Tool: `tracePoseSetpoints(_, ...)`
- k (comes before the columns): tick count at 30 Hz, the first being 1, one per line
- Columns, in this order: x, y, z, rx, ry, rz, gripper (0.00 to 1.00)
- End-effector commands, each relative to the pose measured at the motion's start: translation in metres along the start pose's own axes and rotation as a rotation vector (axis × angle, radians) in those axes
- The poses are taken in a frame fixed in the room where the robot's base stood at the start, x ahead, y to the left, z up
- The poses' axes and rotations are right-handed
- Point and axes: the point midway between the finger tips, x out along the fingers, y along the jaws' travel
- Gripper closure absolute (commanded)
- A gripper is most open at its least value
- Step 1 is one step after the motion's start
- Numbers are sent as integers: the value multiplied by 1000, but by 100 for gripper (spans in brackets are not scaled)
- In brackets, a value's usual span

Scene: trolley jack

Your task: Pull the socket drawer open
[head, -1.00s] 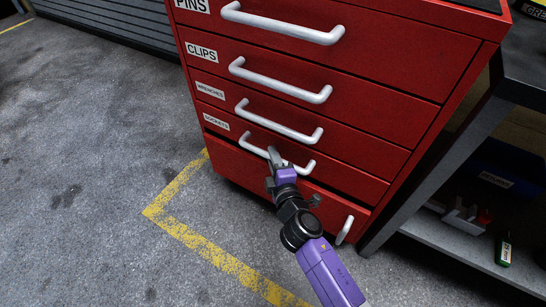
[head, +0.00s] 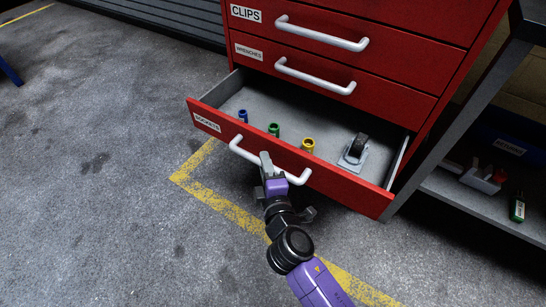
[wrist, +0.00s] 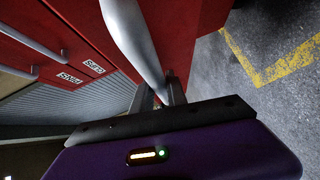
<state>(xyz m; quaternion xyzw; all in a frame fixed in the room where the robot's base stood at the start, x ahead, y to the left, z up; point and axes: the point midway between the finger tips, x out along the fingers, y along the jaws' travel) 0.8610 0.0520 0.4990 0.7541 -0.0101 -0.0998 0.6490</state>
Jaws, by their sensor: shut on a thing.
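The socket drawer (head: 340,179) of the red cabinet is pulled well out, labelled SOCKETS at its left end. Inside it lie a blue socket (head: 243,116), a green socket (head: 273,130), a yellow socket (head: 307,145) and a caster wheel (head: 356,150) on a grey plate. My gripper (head: 268,162) is shut on the drawer's white bar handle (head: 240,149), near its middle. In the wrist view the handle (wrist: 132,38) runs down between the fingers (wrist: 160,95). The fingers partly hide the handle.
The wrenches drawer (head: 390,88) and clips drawer (head: 400,40) above are shut. A dark shelf unit (head: 470,205) stands close on the right, with a blue bin labelled RETURNS (head: 505,140). Grey floor (head: 90,200) with a yellow line (head: 215,205) lies open at the left.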

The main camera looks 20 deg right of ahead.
Motion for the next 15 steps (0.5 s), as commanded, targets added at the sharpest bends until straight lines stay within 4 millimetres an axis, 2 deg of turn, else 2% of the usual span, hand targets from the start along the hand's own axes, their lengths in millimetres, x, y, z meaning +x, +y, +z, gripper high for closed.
tracePoseSetpoints(1,-7,-7,-6,0,2,-2,100)
tracePoseSetpoints(6,-23,-10,-23,0,1,-3,100)
tracePoseSetpoints(15,-36,-12,-35,1,-2,-3,100)
